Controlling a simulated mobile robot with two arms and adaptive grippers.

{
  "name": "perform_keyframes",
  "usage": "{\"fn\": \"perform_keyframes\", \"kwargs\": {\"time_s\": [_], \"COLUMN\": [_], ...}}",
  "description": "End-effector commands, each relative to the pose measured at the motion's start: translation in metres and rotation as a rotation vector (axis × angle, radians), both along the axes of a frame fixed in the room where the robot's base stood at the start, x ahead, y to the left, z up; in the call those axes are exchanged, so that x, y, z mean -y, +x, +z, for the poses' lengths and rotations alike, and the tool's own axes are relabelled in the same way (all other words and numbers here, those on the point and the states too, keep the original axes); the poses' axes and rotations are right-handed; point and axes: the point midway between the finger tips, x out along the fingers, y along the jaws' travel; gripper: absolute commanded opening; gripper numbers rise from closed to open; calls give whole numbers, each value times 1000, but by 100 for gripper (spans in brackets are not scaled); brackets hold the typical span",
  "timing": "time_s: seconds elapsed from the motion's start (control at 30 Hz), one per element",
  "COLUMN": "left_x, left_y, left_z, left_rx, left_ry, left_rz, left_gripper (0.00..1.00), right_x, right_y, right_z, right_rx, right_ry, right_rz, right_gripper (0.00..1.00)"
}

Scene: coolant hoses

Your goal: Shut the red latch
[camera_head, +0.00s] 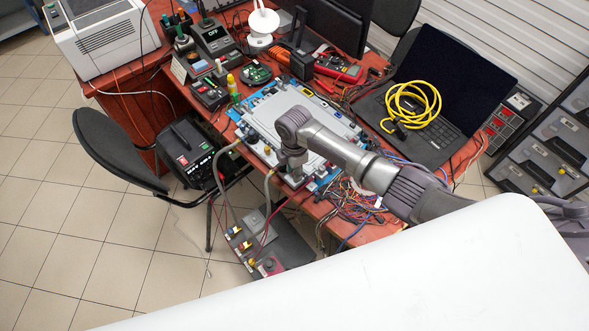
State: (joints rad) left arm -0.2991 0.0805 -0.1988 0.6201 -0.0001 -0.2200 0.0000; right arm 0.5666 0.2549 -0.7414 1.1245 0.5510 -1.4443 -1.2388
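My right arm reaches in from the right over the grey-white flat unit (258,117) on the desk. My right gripper (290,177) points down at the unit's near edge, close to the hose fittings. Its fingers are small and dark here, and I cannot tell whether they are open or shut. My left gripper is not in view.
The dark box carries yellow fittings and a pink-red round part (269,266). Loose wires (350,208) lie right of the gripper. A laptop (452,85) with a coiled yellow cable (411,104) stands at right. Tools and instruments crowd the back of the desk.

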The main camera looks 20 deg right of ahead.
Motion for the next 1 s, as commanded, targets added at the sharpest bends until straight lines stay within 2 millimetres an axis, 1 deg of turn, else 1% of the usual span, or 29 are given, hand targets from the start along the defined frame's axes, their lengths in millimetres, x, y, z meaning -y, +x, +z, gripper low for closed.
{"fn": "perform_keyframes", "kwargs": {"time_s": [0.23, 0.37, 0.47, 0.7, 0.8, 0.9, 1.0], "left_x": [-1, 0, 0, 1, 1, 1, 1], "left_y": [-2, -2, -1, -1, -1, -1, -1], "left_z": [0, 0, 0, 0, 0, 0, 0], "left_rx": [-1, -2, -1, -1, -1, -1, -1], "left_ry": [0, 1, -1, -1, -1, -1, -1], "left_rz": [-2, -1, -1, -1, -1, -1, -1], "left_gripper": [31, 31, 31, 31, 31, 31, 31], "right_x": [0, 0, 1, 1, 0, 0, 0], "right_y": [0, 1, 1, 1, 0, 1, 0], "right_z": [0, 10, 27, 79, 97, 110, 117], "right_rx": [0, 3, 4, 4, 3, 2, 1], "right_ry": [0, 1, 0, 0, 0, -1, 0], "right_rz": [1, 2, 2, 2, 2, 1, 0], "right_gripper": [31, 31, 31, 31, 31, 31, 31]}}
